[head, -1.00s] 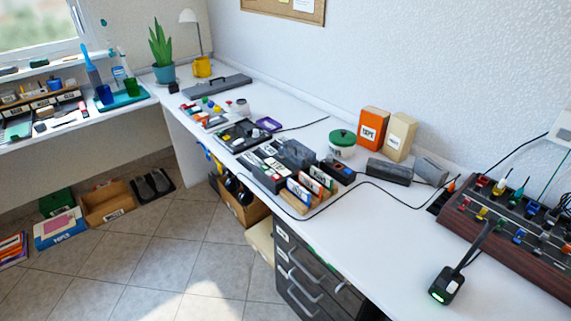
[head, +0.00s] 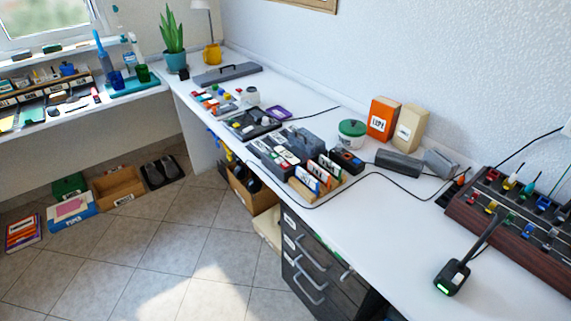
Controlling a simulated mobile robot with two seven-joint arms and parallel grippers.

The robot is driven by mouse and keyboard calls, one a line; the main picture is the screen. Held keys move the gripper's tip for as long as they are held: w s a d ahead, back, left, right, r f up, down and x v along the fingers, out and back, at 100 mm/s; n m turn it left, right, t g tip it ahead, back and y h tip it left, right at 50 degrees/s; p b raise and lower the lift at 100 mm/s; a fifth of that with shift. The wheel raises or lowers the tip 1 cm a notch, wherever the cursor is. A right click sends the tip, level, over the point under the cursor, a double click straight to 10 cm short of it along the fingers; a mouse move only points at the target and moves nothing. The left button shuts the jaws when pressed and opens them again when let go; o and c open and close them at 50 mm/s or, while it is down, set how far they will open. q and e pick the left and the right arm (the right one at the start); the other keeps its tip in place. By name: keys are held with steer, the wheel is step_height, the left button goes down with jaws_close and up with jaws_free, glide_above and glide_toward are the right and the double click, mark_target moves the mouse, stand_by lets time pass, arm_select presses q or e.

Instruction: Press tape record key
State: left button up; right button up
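A dark grey device (head: 273,158) with small white and red parts on top sits on the white desk, near its front edge, in the middle of the head view. It may be the tape recorder, but its keys are too small to tell apart, and I cannot make out a record key. A grey box-like thing (head: 306,142) stands right behind it. Neither of my grippers is in view.
Upright cases in a wooden rack (head: 303,187) stand close right of the device. A black cable (head: 400,204) crosses the desk (head: 370,250). Behind are a green-lidded tub (head: 351,134) and orange box (head: 382,118). A rack of coloured plugs (head: 520,220) is at right. Drawers (head: 310,262) stand below.

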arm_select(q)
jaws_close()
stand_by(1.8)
